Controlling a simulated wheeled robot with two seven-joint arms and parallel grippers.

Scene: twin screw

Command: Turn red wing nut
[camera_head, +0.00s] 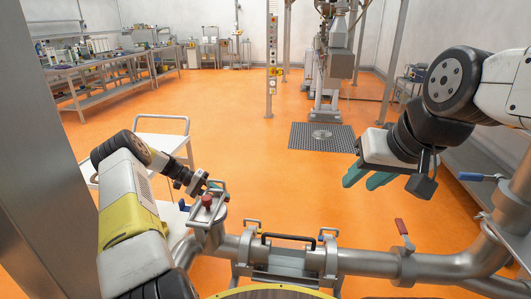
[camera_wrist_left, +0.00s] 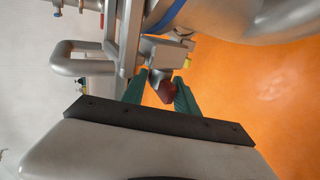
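The red wing nut (camera_head: 207,201) sits on a metal clamp at the left end of the steel pipe. It also shows in the left wrist view (camera_wrist_left: 166,91). My left gripper (camera_head: 208,190) is at the nut. In the left wrist view its green fingers (camera_wrist_left: 162,88) stand on either side of the nut. A gap shows between the left finger and the nut; the right finger is close to it, and I cannot tell if they touch. My right gripper (camera_head: 359,184) hangs in the air at the right, empty, its green fingers apart.
A steel pipe (camera_head: 350,263) with clamps and a black handle (camera_head: 290,238) crosses the front. A red-handled valve (camera_head: 401,228) and a blue-handled lever (camera_head: 474,177) stand at the right. A white cart (camera_head: 160,139) stands behind my left arm. The orange floor beyond is mostly clear.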

